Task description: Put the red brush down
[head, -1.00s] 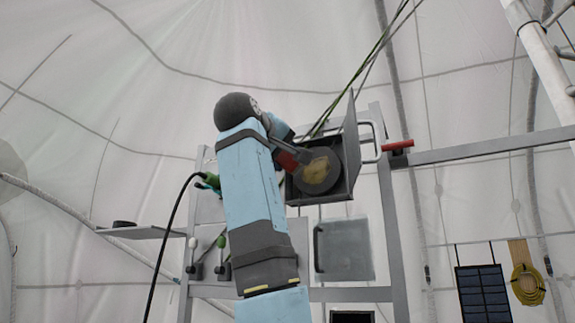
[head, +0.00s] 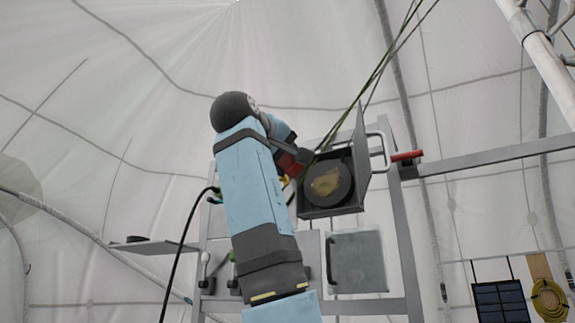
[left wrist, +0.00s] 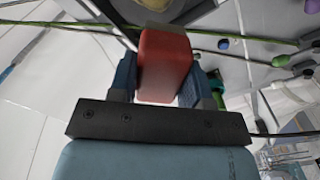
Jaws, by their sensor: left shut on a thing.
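The red brush (left wrist: 165,65) is between the two blue fingers of my left gripper (left wrist: 162,88) in the left wrist view, its red block facing the camera. My left gripper is shut on it. In the head view my left gripper (head: 298,156) is raised just left of the open grey box, and a dark red part of the brush (head: 287,161) shows there. My own arm hides much of it. The brush is in the air and appears clear of the box's round dark disc. My right gripper is in neither view.
The open box (head: 334,212) holds a dark disc with a yellowish patch (head: 326,182). A red-tipped lever (head: 407,156) sticks out right of it. A small shelf (head: 165,246) at left bears a dark round item (head: 137,238). A grey panel (head: 357,262) hangs below the box.

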